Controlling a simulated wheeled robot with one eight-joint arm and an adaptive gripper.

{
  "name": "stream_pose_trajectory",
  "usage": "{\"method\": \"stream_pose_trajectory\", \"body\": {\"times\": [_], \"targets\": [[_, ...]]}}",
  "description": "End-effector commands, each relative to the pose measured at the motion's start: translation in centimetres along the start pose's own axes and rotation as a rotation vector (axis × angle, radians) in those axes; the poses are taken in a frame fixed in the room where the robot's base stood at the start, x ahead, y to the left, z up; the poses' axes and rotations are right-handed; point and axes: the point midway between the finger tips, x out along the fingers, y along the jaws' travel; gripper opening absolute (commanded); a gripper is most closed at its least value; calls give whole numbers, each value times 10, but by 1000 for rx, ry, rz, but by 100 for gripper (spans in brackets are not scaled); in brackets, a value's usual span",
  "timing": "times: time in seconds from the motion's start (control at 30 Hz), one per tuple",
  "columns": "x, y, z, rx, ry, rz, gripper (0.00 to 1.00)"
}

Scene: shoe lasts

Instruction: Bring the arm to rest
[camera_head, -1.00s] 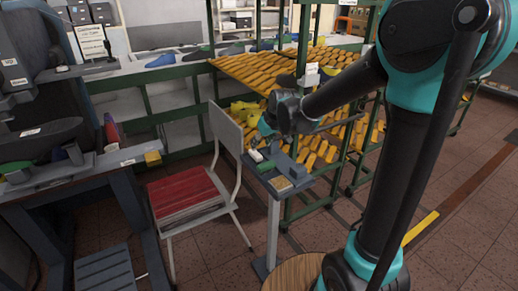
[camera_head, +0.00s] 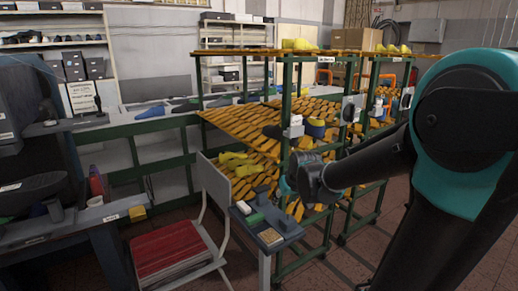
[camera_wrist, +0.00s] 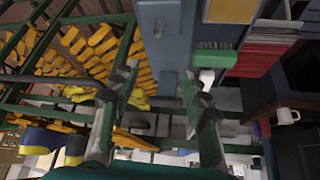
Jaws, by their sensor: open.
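My gripper (camera_wrist: 159,76) is open in the wrist view, with two separated fingers and nothing between them. In the head view my arm reaches left from the right side, and my gripper (camera_head: 288,180) is mostly hidden by my wrist. It appears over or just behind the small grey side table (camera_head: 238,222), near the rack of yellow lasts. I cannot tell its exact height above the table. In the wrist view the table (camera_wrist: 188,30) lies beyond the fingertips, apart from them as far as I can see.
The green-framed rack (camera_head: 286,110) with many yellow lasts (camera_head: 240,125) stands close behind my gripper. A chair with a red seat (camera_head: 170,252) stands left of the table. A brush (camera_head: 254,219) lies on the table. A workbench (camera_head: 100,214) is at far left. Floor shows at right.

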Motion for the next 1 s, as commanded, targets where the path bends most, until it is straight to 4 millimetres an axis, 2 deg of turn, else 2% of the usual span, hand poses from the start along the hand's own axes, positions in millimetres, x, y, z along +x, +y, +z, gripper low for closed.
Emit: {"method": "stream_pose_trajectory", "body": {"times": [0.03,0.1,0.33,0.5,0.7,0.83,1.0], "targets": [[-6,19,17,49,9,31,45],[-12,37,36,106,20,66,45],[-29,84,96,268,55,172,45],[-28,66,155,274,-50,154,45],[-29,50,212,282,-152,138,45],[-30,44,231,285,-188,132,45],[-31,43,233,285,-194,131,45]]}}
